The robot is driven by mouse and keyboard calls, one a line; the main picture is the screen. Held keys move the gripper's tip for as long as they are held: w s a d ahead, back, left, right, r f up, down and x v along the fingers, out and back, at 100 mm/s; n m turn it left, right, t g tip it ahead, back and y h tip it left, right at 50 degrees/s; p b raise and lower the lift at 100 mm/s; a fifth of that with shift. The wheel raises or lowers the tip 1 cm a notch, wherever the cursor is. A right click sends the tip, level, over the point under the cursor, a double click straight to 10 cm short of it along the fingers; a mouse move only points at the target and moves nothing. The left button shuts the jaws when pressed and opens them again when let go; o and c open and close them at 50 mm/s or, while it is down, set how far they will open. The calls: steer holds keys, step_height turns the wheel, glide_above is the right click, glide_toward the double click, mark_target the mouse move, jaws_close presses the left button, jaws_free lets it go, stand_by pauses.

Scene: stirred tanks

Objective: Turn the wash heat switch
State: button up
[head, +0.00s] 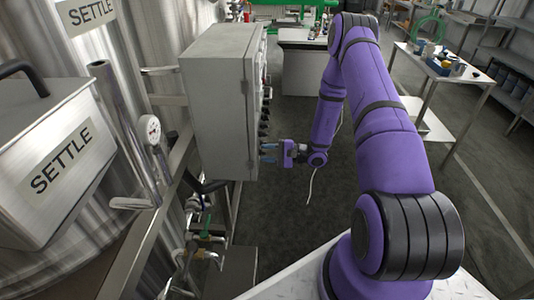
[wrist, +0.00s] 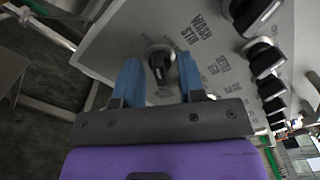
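A grey control cabinet (head: 215,105) stands left of centre in the head view, with black knobs along its right-hand face. My gripper (head: 269,153) is at the lower part of that face. In the wrist view, the blue fingers of my gripper (wrist: 158,75) are apart, one on each side of a black rotary knob (wrist: 159,64). Gaps show between knob and fingers, so the knob does not look gripped. A "WASH STIR" label (wrist: 194,32) is printed beside this knob. I cannot read a "wash heat" label, so I cannot tell which knob is that switch.
Pipes and a gauge (head: 153,129) stand left of the cabinet. A white table (head: 442,66) with items is at right. Open floor lies between.

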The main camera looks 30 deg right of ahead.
steer(key=shift+c, duration=0.4)
jaws_close()
steer(key=shift+m, duration=3.8)
steer(key=shift+o, duration=0.4)
jaws_free()
